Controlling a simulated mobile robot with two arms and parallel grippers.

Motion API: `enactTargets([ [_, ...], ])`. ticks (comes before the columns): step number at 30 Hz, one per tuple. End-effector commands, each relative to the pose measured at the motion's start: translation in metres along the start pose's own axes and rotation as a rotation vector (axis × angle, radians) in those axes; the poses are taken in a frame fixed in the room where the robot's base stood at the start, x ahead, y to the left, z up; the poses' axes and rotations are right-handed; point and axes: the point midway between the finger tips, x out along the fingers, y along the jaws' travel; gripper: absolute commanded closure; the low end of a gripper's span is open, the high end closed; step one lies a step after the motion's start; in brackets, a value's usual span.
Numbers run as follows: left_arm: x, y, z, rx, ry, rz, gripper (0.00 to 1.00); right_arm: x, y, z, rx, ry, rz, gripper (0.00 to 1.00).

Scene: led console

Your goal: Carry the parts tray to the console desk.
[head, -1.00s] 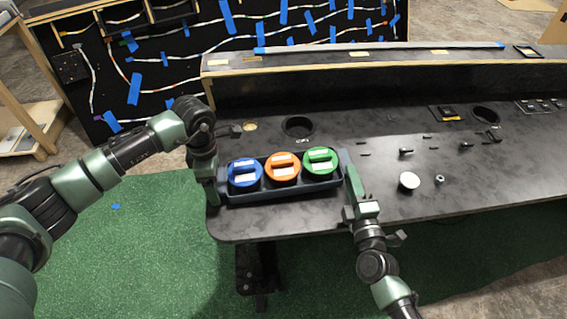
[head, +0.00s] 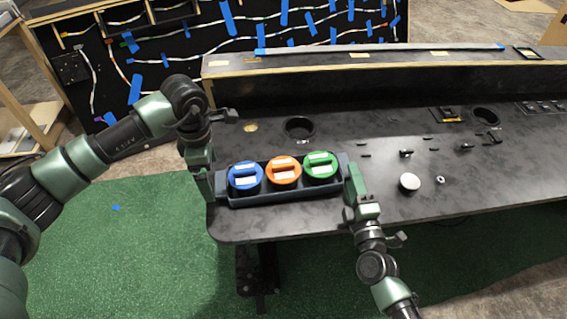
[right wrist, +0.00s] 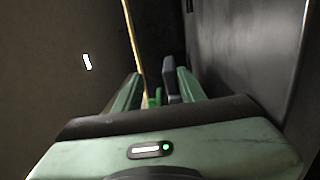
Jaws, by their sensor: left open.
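The dark blue-grey parts tray (head: 285,196) lies flat on the black console desk (head: 440,196), near its left front corner. It holds three lidded round containers: blue (head: 245,176), orange (head: 284,170) and green (head: 321,166). My left gripper (head: 207,184) is open at the tray's left end, close beside its end piece. My right gripper (head: 352,186) is at the tray's right end. In the right wrist view its fingers (right wrist: 158,88) stand apart, with the grey tray end piece (right wrist: 170,80) near one finger and a gap to the other.
The desk has a round hole (head: 299,128) behind the tray, and a white round knob (head: 409,181) and small fittings to the right. A raised ledge (head: 340,66) runs along the back. A board with taped light strips stands behind at the left. Green carpet (head: 130,240) lies in front.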

Motion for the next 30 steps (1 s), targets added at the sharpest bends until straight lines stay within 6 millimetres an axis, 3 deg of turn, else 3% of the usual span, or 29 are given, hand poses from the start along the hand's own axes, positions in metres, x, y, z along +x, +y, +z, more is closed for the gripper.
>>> enactTargets([
  [1,-0.004,-0.001,0.000,0.001,0.000,0.002,0.01,-0.011,-0.033,-0.007,0.006,0.018,-0.067,0.62],
  [8,-0.023,-0.003,-0.001,0.001,0.000,0.002,0.01,-0.011,-0.033,-0.007,0.006,0.018,-0.066,0.62],
  [13,-0.025,-0.003,-0.001,0.000,0.000,0.002,0.01,-0.024,-0.030,-0.007,0.006,0.016,-0.060,0.62],
  [24,-0.026,-0.003,-0.001,0.001,0.000,0.002,0.01,-0.076,-0.007,-0.004,0.002,0.008,-0.016,0.62],
  [30,-0.027,-0.003,-0.001,0.001,0.000,0.002,0.01,-0.088,0.002,-0.003,-0.001,0.003,0.003,0.62],
])
